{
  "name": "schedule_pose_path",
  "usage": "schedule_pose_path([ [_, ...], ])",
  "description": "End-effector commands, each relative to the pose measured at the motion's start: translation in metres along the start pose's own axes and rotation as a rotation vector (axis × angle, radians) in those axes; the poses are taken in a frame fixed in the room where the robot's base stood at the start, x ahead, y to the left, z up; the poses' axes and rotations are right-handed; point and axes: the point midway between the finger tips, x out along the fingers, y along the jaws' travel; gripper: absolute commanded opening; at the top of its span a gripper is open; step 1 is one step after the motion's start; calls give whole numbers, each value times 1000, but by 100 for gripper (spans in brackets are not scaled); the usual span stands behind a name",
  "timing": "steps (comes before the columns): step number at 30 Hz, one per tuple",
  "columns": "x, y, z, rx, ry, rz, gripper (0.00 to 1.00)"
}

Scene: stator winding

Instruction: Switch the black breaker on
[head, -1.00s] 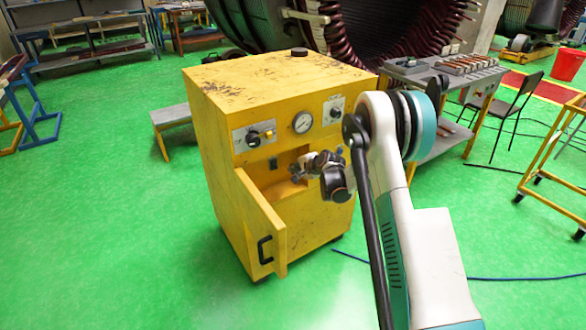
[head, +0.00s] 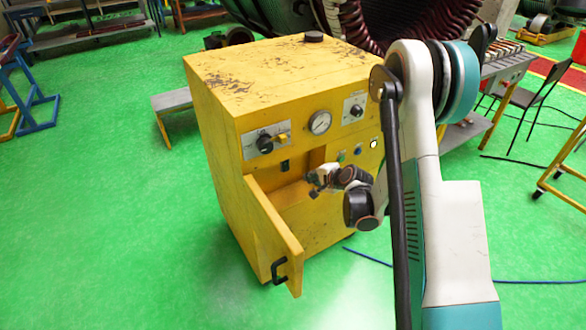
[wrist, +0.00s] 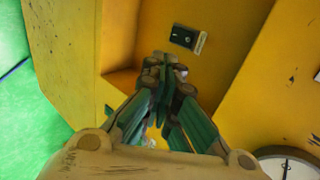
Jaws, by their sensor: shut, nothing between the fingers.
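The black breaker (head: 285,166) is a small dark block on the inner wall of the open compartment in the yellow cabinet (head: 225,85). In the wrist view the breaker (wrist: 184,36) shows beyond my fingertips, with a pale label beside it. Its switch position is too small to tell. My gripper (head: 313,184) is at the compartment opening, to the right of the breaker and a little lower in the head view. Its fingers are shut and empty in the wrist view (wrist: 165,65), and a gap shows between fingertips and breaker.
The cabinet door (head: 265,235) stands open toward the front left, with a black handle (head: 279,270). A rotary knob (head: 265,143), a gauge (head: 319,122) and several buttons sit on the front panel. The compartment walls are close around my gripper.

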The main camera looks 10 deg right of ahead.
Motion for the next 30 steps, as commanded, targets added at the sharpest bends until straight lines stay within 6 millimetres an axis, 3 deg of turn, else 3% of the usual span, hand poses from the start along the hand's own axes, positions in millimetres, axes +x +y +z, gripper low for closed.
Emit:
schedule_pose_path([
  [8,16,1,0,-2,0,0,0],
  [21,100,2,0,-2,-1,0,0],
  [30,132,-15,0,-1,0,0,0],
])
